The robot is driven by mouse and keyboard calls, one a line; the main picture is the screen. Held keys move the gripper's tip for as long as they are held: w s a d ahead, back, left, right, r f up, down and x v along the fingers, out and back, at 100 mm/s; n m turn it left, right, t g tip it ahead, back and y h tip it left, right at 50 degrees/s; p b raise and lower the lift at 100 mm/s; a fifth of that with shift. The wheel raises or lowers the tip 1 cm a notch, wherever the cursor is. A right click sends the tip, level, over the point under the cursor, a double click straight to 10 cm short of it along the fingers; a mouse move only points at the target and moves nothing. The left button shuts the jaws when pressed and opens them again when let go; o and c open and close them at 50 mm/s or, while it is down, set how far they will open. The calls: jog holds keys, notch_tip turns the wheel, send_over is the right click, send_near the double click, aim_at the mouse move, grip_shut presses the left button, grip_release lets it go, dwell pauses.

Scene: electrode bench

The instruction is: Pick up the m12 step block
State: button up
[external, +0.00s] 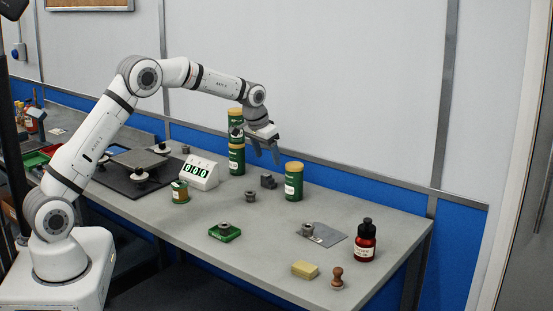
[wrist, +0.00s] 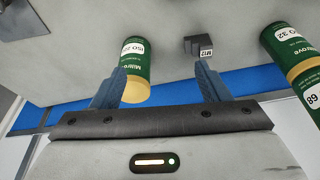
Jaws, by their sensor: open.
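The m12 step block is a small dark grey stepped block (external: 268,181) standing on the bench between the green canisters in the external view. In the wrist view the block (wrist: 199,46) shows a white label reading M12, just beyond the right finger's tip. My gripper (external: 265,152) is open and empty, above the bench and near the block, fingers pointing down. In the wrist view the gripper (wrist: 161,80) has its fingers spread wide. A green canister (wrist: 135,68) appears beside the left finger. I cannot tell the exact height above the block.
A green canister (external: 293,181) stands right of the block; stacked canisters (external: 236,160) stand to its left. A small metal part (external: 250,196) is in front. The front middle has free room.

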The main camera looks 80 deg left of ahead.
jog(key=n, duration=0.1)
send_over(268, 176)
jog(key=s, duration=0.2)
notch_tip(268, 176, down, 5)
jog(key=p+x, duration=0.1)
jog(key=x, duration=0.2)
jog(key=d+p+x, duration=0.1)
jog(key=p+x, duration=0.1)
jog(key=x, duration=0.1)
jog(key=shift+w+d+f, duration=0.15)
jog(key=shift+w+f, duration=0.1)
jog(key=shift+f, duration=0.15)
jog(key=shift+w+f, duration=0.1)
jog(key=shift+f, duration=0.4)
jog(key=shift+r, duration=0.1)
jog(key=c, duration=1.3)
